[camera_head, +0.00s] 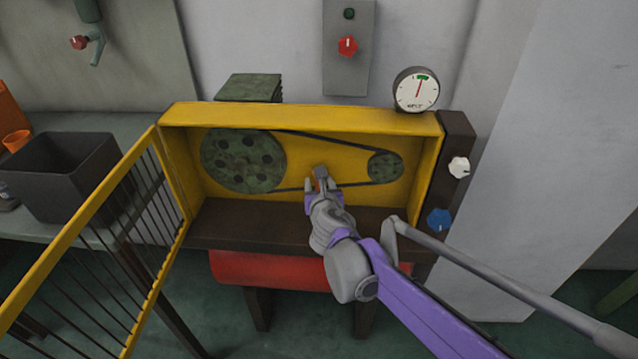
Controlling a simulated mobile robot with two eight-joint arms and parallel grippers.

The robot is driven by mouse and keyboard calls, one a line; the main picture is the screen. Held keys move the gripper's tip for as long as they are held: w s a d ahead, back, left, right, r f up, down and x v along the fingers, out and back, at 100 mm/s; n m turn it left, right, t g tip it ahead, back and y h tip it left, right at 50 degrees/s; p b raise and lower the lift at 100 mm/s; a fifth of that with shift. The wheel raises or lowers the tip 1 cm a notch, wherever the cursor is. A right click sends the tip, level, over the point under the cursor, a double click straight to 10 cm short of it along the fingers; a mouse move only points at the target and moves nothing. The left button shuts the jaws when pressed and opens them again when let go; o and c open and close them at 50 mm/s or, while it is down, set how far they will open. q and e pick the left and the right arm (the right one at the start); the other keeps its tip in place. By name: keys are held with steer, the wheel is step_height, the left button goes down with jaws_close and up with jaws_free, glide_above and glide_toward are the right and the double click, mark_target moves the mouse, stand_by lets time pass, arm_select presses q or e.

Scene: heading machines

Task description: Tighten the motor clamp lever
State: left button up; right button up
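My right gripper (321,186) reaches in from the lower right into the open yellow belt housing (300,117). Its fingertips are at a small orange part (316,185) with a grey piece above it, between the two pulleys. This may be the motor clamp lever, but the gripper covers most of it. I cannot tell whether the fingers are closed on it. A long grey rod (510,285) with a bent end runs from the housing's lower front toward the lower right; I cannot tell what it is. My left gripper is not in view.
A belt joins the large green pulley (243,161) and small pulley (385,167). The yellow barred guard (80,235) stands open at left. A gauge (416,90) has its needle at the green mark. White (459,167) and blue (439,219) knobs are at right.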

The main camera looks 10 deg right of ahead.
steer(key=shift+s, duration=0.1)
steer(key=p+v, duration=0.2)
steer(key=v, duration=0.8)
steer(key=shift+s, duration=0.3)
steer(key=shift+r, duration=0.1)
